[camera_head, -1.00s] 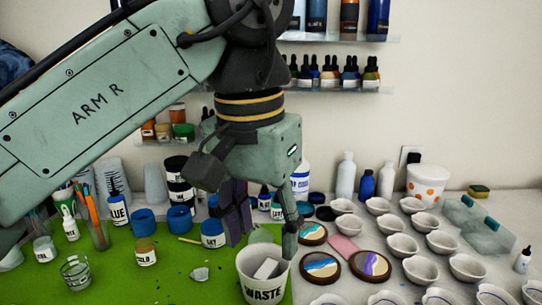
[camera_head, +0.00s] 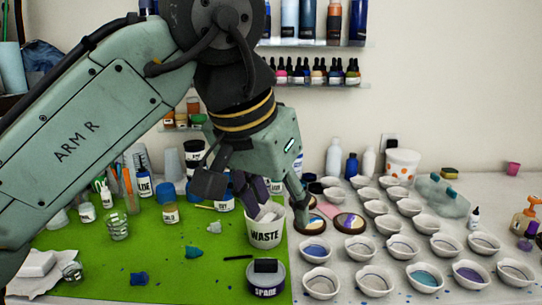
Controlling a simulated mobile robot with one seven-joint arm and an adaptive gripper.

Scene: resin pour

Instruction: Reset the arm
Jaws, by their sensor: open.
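My gripper (camera_head: 272,203) hangs from my arm over the white WASTE cup (camera_head: 265,236), in the middle of the camera_head view. The gripper is open. Pale scraps (camera_head: 268,212) lie in the cup, between the fingers in the picture. I cannot tell whether a finger touches the cup.
A green mat (camera_head: 90,250) carries jars, a SPARE tub (camera_head: 266,280) and blue scraps. Many small white bowls (camera_head: 374,281) crowd the table's right side. Round coasters (camera_head: 349,223) lie right of the cup. Bottle shelves (camera_head: 318,84) hang on the wall behind.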

